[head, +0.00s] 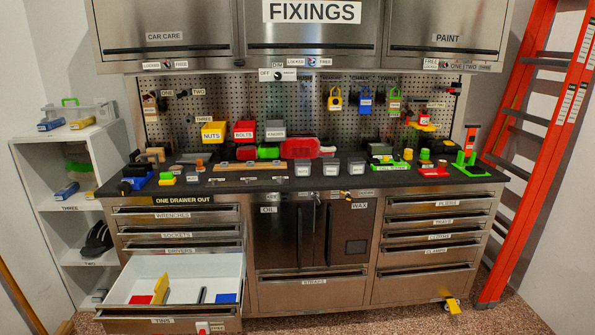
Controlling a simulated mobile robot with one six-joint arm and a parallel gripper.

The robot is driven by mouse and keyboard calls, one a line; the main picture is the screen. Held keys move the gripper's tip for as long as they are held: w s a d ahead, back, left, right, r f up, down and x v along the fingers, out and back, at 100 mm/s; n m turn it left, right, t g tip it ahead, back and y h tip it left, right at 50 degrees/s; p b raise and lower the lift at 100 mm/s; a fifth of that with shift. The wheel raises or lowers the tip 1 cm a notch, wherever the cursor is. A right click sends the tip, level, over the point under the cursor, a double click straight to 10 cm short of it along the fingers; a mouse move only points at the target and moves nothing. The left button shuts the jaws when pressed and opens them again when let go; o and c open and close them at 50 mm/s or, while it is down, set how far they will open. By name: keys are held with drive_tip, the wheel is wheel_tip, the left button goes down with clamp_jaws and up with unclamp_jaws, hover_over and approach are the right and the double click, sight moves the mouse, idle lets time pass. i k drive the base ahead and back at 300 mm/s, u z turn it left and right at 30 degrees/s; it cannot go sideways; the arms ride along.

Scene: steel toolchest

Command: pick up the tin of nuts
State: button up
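I cannot single out the tin of nuts for sure. Small grey tins with pale labels stand on the dark worktop: a left one (303,168), a middle one (331,168) and a right one (356,167). Their labels are too small to read. A yellow bin marked NUTS (213,133) hangs on the pegboard, left of a red bin marked BOLTS (244,130). My gripper is not in view.
A lower left drawer (200,265) is pulled out, holding yellow, red, blue and dark items. The worktop (245,187) is crowded at the back. A red ladder (535,130) leans at the right. White shelves (28,185) stand at the left.

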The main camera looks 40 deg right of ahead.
sight(302, 166)
drive_tip(key=z, duration=0.1)
drive_tip(key=i, duration=0.95)
drive_tip(key=u, duration=0.05)
